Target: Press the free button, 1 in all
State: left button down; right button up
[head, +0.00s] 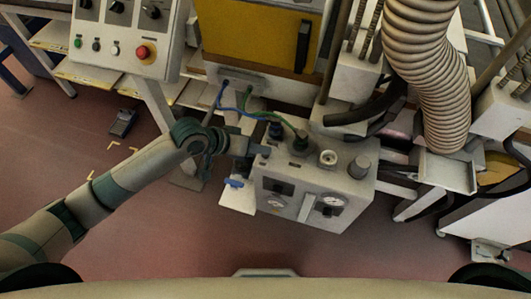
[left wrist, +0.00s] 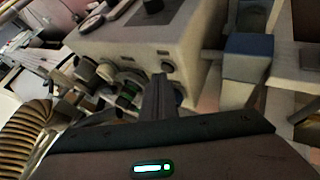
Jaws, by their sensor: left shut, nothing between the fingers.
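A pale grey box (head: 310,185) with gauges on its front stands right of centre in the head view. Its top carries a white ringed fitting (head: 328,158), a grey knob (head: 360,166) and fittings with a green and a blue hose. My left gripper (head: 262,150) is shut and empty at the box's left top edge; contact cannot be told. In the left wrist view its shut fingers (left wrist: 160,85) point at the box (left wrist: 145,40), partly covering the fittings. Panel buttons (head: 115,51) show upper left. I cannot tell which button is free. My right gripper is out of view.
The control panel (head: 130,25) also has a red button (head: 142,52). A yellow-fronted cabinet (head: 262,35) stands behind the box. A ribbed duct (head: 430,70) hangs at the right. The reddish floor (head: 190,235) is open in front.

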pick_arm(q)
jog(key=shift+f, duration=0.4)
dwell(0.5)
jog(key=shift+r+p, duration=0.85)
jog(key=shift+p, duration=0.2)
notch_tip(320, 180, up, 5)
jog(key=p, duration=0.5)
dwell(1.0)
